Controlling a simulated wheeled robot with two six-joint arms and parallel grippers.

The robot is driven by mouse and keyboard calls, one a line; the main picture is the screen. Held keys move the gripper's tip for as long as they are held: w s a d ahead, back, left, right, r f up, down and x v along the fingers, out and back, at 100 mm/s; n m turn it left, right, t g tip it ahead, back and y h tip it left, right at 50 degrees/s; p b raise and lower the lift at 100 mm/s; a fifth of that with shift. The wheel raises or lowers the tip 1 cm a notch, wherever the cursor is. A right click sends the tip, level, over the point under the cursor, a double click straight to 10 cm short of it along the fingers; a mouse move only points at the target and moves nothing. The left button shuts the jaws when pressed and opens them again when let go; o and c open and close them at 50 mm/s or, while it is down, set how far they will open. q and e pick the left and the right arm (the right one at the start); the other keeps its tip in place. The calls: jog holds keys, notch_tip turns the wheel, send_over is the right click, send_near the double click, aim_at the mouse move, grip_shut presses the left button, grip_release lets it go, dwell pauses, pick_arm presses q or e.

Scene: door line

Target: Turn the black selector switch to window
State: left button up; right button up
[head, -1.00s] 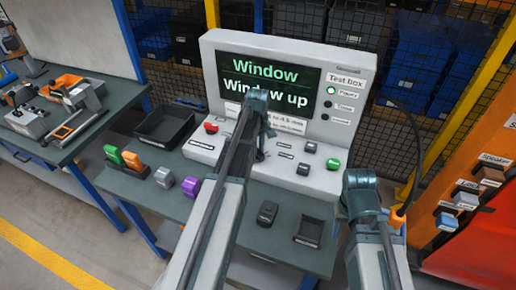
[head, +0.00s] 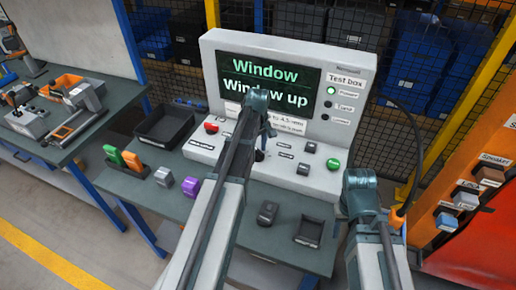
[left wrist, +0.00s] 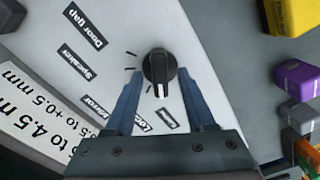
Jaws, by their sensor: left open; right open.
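The black selector switch (left wrist: 158,66) is a round knob with a white mark on its grip, on the test box's pale panel. In the left wrist view the mark points down, toward a small label that seems to read Window (left wrist: 167,117). My left gripper (left wrist: 158,76) is open, with one finger on each side of the knob; I cannot tell whether they touch it. In the head view my left arm mostly hides the switch. The test box screen (head: 268,82) reads "Window" and "Window up". My right arm (head: 362,200) stands at the right; its gripper is hidden.
A red button (head: 211,127), a green button (head: 333,164) and dark buttons share the panel. A black tray (head: 165,125) and a purple block (head: 191,189) lie to the left on the bench. An orange panel with labelled blocks stands at the right.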

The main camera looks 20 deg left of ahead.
aim_at(259, 151)
pick_arm(q)
notch_tip(259, 151, up, 14)
jog(key=p, duration=1.4)
jog(key=shift+f, duration=0.1)
jog(key=s+d+f+m+b, duration=0.4)
jog(key=s+d+m, duration=0.4)
jog(key=s+d, duration=0.2)
jog(key=s+d+f+m+y+b, duration=0.1)
jog(key=s+d+f+m+b, duration=0.4)
jog(key=d, duration=0.9)
jog(key=s+m, duration=0.3)
jog(key=s, duration=0.2)
jog(key=shift+s+d+m, duration=0.2)
jog(key=shift+d+m, duration=0.1)
